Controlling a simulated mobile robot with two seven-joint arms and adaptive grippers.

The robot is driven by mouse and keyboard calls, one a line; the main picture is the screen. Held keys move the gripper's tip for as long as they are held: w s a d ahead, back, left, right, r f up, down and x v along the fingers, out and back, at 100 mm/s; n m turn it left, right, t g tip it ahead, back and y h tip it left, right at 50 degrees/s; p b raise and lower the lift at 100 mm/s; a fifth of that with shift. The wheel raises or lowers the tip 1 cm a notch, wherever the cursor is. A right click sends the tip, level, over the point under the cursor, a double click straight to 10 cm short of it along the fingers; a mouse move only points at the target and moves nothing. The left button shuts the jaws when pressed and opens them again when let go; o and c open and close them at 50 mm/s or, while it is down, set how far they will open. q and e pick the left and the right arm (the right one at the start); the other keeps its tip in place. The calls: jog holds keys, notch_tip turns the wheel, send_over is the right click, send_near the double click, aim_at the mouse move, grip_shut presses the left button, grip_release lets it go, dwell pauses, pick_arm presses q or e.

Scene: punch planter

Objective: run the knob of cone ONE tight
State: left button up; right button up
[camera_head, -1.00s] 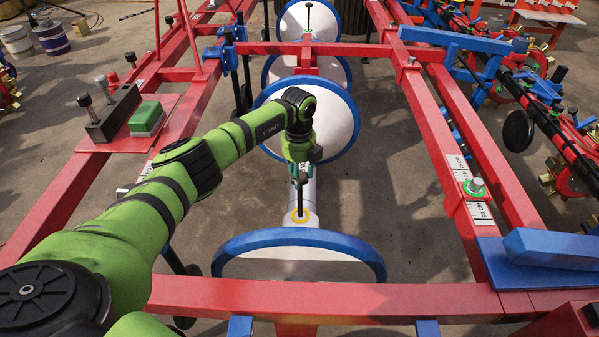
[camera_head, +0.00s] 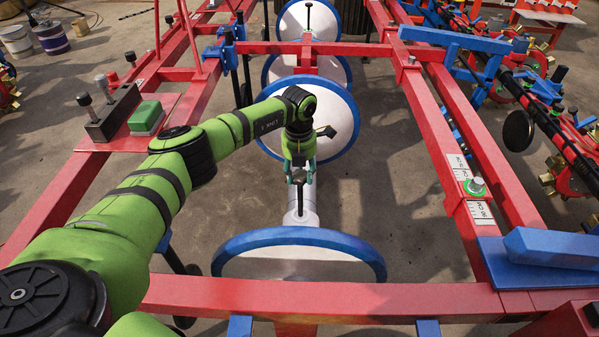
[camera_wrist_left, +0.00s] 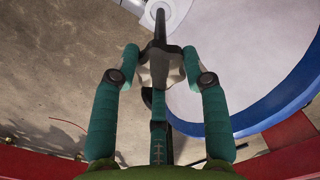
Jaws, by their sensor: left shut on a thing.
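The fingers are closed on the knob's sides. In the head view my left gripper (camera_head: 299,176) points down at the knob, which is mostly hidden there. The stem (camera_head: 299,202) runs down to a white tube (camera_head: 301,220) between two white, blue-rimmed cones. The near cone (camera_head: 298,263) and the cone behind the wrist (camera_head: 335,125) carry no number I can read. My right gripper is out of view.
A red frame rail (camera_head: 400,300) crosses in front, and long red beams flank the cones. A green block (camera_head: 146,117) and black knobs sit on the left beam. A green knob on a scale plate (camera_head: 475,187) is on the right beam. Concrete floor lies open between.

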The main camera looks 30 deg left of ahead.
pick_arm(q)
jog(key=shift+d+m, duration=0.25)
jog(key=shift+m, duration=0.35)
jog(key=o, duration=1.2)
jog(key=shift+c, duration=0.2)
jog(key=shift+a, duration=0.1)
jog(key=shift+r, duration=0.2)
notch_tip(320, 180, up, 12)
jog(key=shift+f, duration=0.2)
notch_tip(320, 180, up, 12)
jog(key=shift+s+a, duration=0.15)
